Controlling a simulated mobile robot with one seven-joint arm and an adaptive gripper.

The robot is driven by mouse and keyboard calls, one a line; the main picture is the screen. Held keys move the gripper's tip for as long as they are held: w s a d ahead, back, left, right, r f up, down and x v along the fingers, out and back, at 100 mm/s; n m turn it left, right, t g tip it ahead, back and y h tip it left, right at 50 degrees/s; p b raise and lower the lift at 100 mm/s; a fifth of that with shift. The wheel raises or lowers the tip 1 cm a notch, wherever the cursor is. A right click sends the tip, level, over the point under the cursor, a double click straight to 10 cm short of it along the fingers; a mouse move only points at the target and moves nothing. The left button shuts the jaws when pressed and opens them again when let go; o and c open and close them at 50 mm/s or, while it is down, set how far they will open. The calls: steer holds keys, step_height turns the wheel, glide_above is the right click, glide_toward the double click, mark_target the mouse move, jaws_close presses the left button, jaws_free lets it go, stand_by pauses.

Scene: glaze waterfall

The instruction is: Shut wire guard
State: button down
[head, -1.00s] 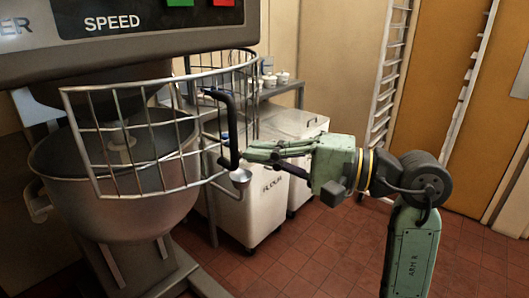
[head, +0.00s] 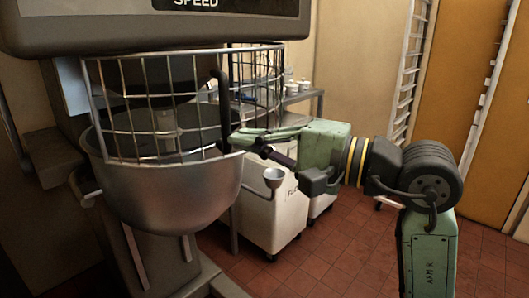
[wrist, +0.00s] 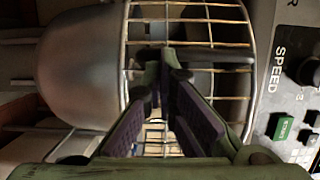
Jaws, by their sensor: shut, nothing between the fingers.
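The wire guard (head: 152,131) is a curved metal cage that stands over the front of the steel mixer bowl (head: 175,195), below the mixer head. Its black upright handle (head: 222,110) is at the right of the front panel. My gripper (head: 238,138) is shut and empty, with its fingertips at the lower part of the handle, apparently touching it. In the wrist view, the closed fingertips (wrist: 168,62) are against or just in front of the dark handle bar (wrist: 220,56), with the guard's wires (wrist: 190,42) behind. The exact contact is hidden.
A side table (head: 305,97) with cups is behind. The mixer's control panel (wrist: 290,90) is close on the right in the wrist view. Open tiled floor lies right.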

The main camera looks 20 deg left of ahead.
steer(key=s+a+b, duration=0.1)
steer(key=s+a, duration=0.1)
steer(key=a, duration=0.2)
steer(key=s+a+b, duration=0.1)
steer(key=a, duration=0.3)
steer(key=s+a+b, duration=0.1)
steer(key=s+a, duration=0.1)
steer(key=a, duration=0.3)
steer(key=shift+s+f, duration=0.1)
steer(key=shift+s, duration=0.2)
steer(key=shift+s+a, duration=0.15)
steer(key=shift+a, duration=0.45)
steer(key=shift+d+b, duration=0.1)
steer(key=shift+b, duration=0.2)
steer(key=shift+d, duration=0.35)
steer(key=d+b, duration=0.2)
steer(key=d, duration=0.3)
steer(key=shift+d, duration=0.35)
steer(key=s+d+b, duration=0.1)
steer(key=s+d, duration=0.3)
steer(key=d, duration=0.2)
